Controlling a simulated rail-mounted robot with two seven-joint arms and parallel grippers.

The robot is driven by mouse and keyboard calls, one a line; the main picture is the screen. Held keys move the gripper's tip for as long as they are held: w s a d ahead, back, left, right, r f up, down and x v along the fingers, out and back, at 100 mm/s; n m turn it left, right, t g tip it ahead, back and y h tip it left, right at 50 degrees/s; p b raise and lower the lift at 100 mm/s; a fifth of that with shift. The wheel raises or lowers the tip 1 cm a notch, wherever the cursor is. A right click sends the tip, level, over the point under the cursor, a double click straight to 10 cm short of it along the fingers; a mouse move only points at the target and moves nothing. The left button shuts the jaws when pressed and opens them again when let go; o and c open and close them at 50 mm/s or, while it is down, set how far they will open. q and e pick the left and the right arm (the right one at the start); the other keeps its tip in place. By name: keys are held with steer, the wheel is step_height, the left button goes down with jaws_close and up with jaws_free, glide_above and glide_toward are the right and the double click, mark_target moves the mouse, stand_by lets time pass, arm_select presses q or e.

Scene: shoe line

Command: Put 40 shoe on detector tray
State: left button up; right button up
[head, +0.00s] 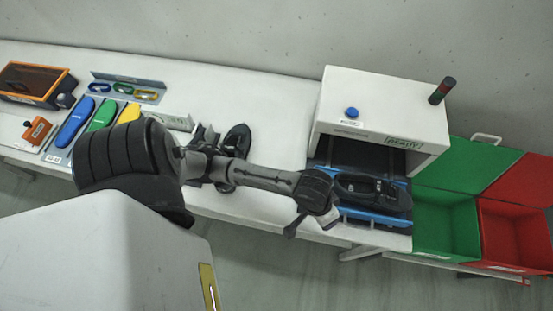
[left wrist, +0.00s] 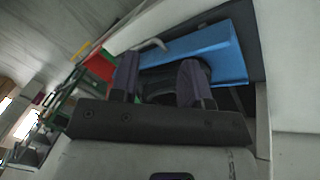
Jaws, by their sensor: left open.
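A black shoe (head: 375,194) lies on the blue detector tray (head: 345,214) in front of the white detector. My left gripper (head: 322,206) is at the left end of this shoe, beside the tray. In the left wrist view its two fingers (left wrist: 158,78) are spread, with a dark shape, likely part of the shoe, between and beyond them. The blue tray (left wrist: 215,55) shows past the fingertips. I cannot tell whether the fingers touch the shoe. A second black shoe (head: 238,139) lies on the white table behind my left forearm, partly hidden. No size marking is legible. My right gripper is not in view.
The white detector (head: 383,108) has a blue button (head: 352,112) and a READY display. A green bin (head: 446,225) and a red bin (head: 515,235) stand to its right. Coloured insoles (head: 76,122) and an orange-framed screen (head: 37,80) are at the left.

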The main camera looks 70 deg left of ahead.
arm_select(q)
steer(key=s+a+f+m+y, duration=0.2)
steer(key=s+a+m, duration=0.2)
steer(key=s, duration=0.8)
steer(key=shift+a+t+y, duration=0.3)
steer(key=shift+a+t, duration=0.1)
steer(key=shift+a, duration=0.2)
